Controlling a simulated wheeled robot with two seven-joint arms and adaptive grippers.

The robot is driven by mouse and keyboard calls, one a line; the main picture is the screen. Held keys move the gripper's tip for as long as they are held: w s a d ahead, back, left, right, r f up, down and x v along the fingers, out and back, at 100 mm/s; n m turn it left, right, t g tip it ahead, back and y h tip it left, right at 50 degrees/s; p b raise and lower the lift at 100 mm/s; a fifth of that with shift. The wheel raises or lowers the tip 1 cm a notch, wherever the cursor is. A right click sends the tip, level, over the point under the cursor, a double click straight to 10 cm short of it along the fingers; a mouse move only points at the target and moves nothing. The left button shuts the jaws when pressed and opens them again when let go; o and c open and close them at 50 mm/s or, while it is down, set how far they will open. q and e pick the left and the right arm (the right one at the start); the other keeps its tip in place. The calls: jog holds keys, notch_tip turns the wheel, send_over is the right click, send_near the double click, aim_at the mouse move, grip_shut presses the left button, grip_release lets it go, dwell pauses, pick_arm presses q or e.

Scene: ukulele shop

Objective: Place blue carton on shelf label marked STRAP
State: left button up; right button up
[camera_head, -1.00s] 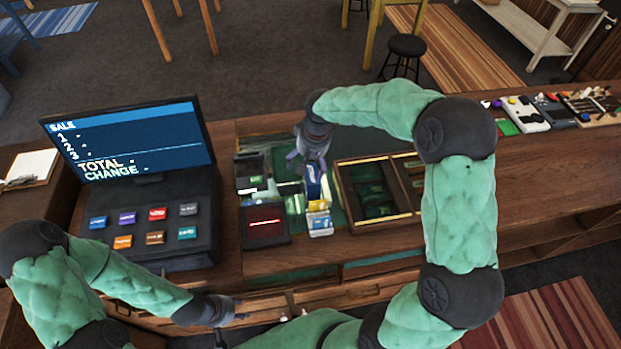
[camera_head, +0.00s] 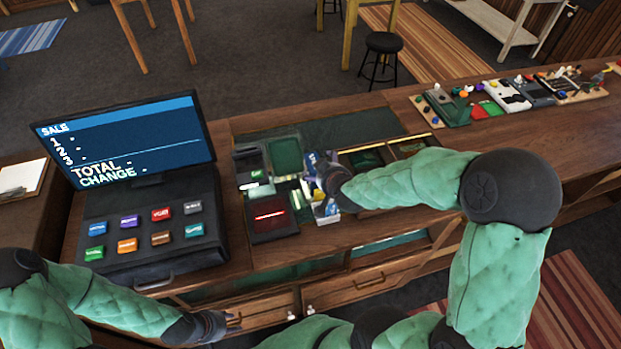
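A small blue and white carton (camera_head: 313,158) shows just behind my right gripper (camera_head: 322,180) over the counter display, and I cannot tell whether the gripper touches it. The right wrist and forearm hide most of those fingers. A small white, blue and yellow box (camera_head: 326,210) stands just in front of the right gripper. My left gripper (camera_head: 228,322) is low by the counter's front drawers, apart from the cartons; its finger gap is not clear. No label reading STRAP is legible.
A sale register (camera_head: 140,185) stands left of the display. A dark card reader (camera_head: 270,215) and a green pad (camera_head: 286,156) are beside the cartons. Open trays (camera_head: 432,138) are partly behind my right arm. Pedals and small parts (camera_head: 505,95) line the counter's right end.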

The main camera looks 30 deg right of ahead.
aim_at(315, 157)
jog(key=x, duration=0.4)
jog(key=shift+w+d+f+b, duration=0.15)
jog(key=shift+f+b, duration=0.05)
jog(key=shift+b, duration=0.2)
jog(key=shift+b+x, duration=0.35)
jog(key=shift+x, duration=2.8)
jog(key=c, duration=1.5)
notch_tip(315, 157, up, 10)
jog(key=p, duration=0.3)
